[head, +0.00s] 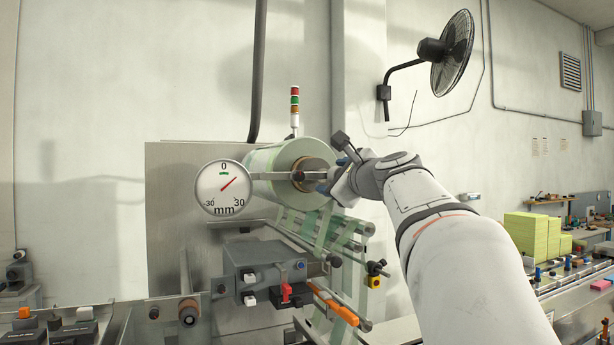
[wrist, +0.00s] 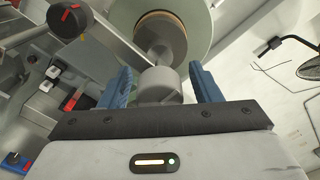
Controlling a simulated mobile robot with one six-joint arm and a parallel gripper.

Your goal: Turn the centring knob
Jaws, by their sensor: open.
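The centring knob (wrist: 160,86) is a grey, stepped round piece at the end of the film roll's shaft, seen in the wrist view. My gripper (wrist: 161,76) is open, with one blue finger on each side of the knob and a visible gap at both sides. In the head view my gripper (head: 325,183) is at the front of the film roll (head: 272,160), where the knob is hard to make out. The round gauge (head: 213,200), marked -30, 0 and 30 mm, has its red needle to the right of the green zero mark.
A grey control box (head: 262,272) with a red switch sits below the roll. Pale green film runs over rollers (head: 345,225) beneath my gripper. A black knob with a red mark (wrist: 70,18) is at upper left in the wrist view. Yellow-green stacks (head: 532,235) stand at right.

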